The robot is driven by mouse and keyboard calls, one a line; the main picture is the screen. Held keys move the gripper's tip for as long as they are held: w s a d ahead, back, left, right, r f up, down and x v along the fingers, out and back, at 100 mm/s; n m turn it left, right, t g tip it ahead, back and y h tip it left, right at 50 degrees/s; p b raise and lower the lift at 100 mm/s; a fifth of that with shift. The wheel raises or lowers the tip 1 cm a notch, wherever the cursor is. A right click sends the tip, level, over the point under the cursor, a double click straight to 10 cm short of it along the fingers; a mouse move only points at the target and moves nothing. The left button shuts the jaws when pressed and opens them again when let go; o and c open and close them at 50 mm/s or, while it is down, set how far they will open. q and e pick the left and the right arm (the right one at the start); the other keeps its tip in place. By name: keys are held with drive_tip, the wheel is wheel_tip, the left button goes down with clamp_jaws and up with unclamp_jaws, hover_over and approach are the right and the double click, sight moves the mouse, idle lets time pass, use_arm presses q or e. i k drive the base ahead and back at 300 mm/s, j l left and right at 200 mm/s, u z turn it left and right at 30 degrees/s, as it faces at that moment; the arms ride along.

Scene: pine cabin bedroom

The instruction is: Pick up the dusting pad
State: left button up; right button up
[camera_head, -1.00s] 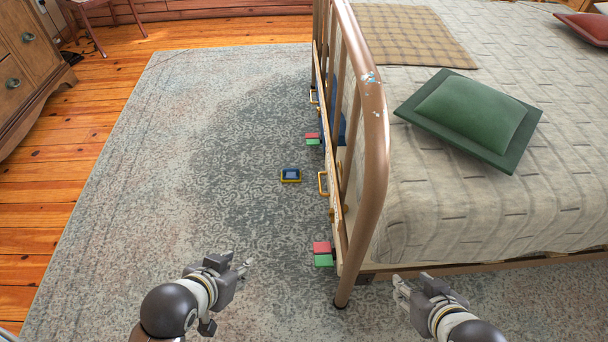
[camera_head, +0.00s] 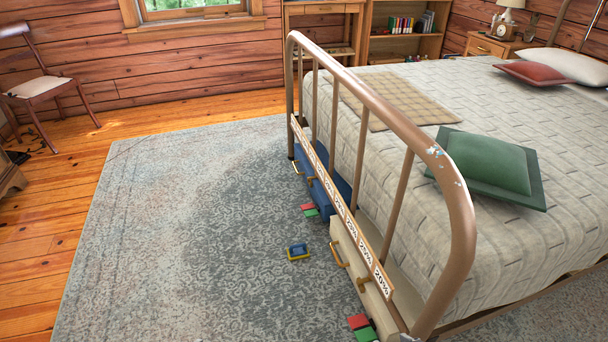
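A small blue pad-like thing with a yellow edge (camera_head: 298,252) lies on the rug, left of the bed's foot end. It may be the dusting pad; it is too small to be sure. Nothing touches it. Neither of my grippers can be made out in the head view. A tiny pale bit shows at the bottom edge near the bed leg, too little to identify.
The bed's metal footboard (camera_head: 458,230) stands to the right. Under it are a blue drawer (camera_head: 322,190), a pale drawer (camera_head: 352,262) and red-green blocks (camera_head: 361,326). A chair (camera_head: 45,82) stands far left. The patterned rug (camera_head: 180,240) is mostly clear.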

sight(298, 252)
drive_tip(key=i+j+z, duration=0.15)
drive_tip(key=z, duration=0.3)
drive_tip(key=i+j+z, duration=0.1)
drive_tip(key=z, duration=0.35)
drive_tip(key=i+j+z, duration=0.1)
drive_tip(key=j+z, duration=0.2)
drive_tip(key=z, duration=0.15)
